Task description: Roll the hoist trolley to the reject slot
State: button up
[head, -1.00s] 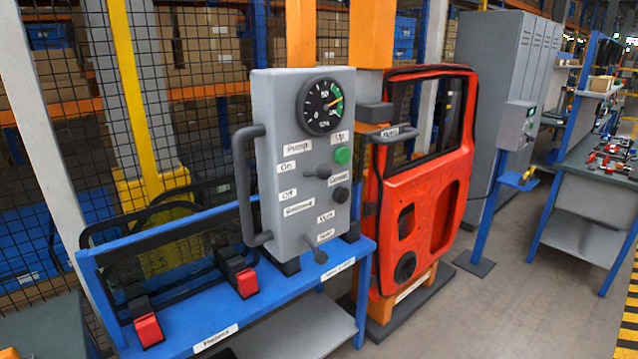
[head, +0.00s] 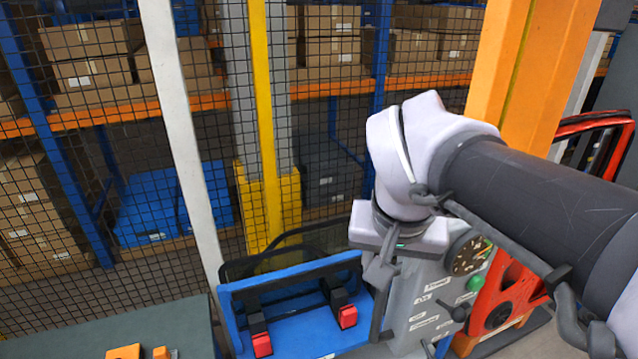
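The grey hoist control box (head: 425,300) with its gauge (head: 468,254), labels and green button stands at the lower right in the head view, partly behind my arm. Its dark side handle (head: 380,312) is on its left side. My gripper (head: 380,275) points down at the upper end of this handle. Whether the fingers close around it is not clear. A blue rack (head: 238,285) with two red-tipped clamps (head: 347,316) is left of the box. I cannot read a reject label now. An orange column (head: 505,75) rises behind the box.
A red door (head: 500,300) is right of the box, partly hidden by my arm. A mesh fence (head: 320,130) with a white post (head: 180,130) and a yellow post (head: 262,130) stands behind the rack. A dark green table (head: 150,325) is at the lower left.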

jog(key=b, duration=0.1)
send_near(382, 296)
jog(key=b+x, duration=0.1)
jog(key=x, duration=1)
jog(key=shift+f, duration=0.2)
jog(key=shift+w+f+b, duration=0.3)
jog(key=shift+f, duration=0.15)
grip_shut()
dwell(0.3)
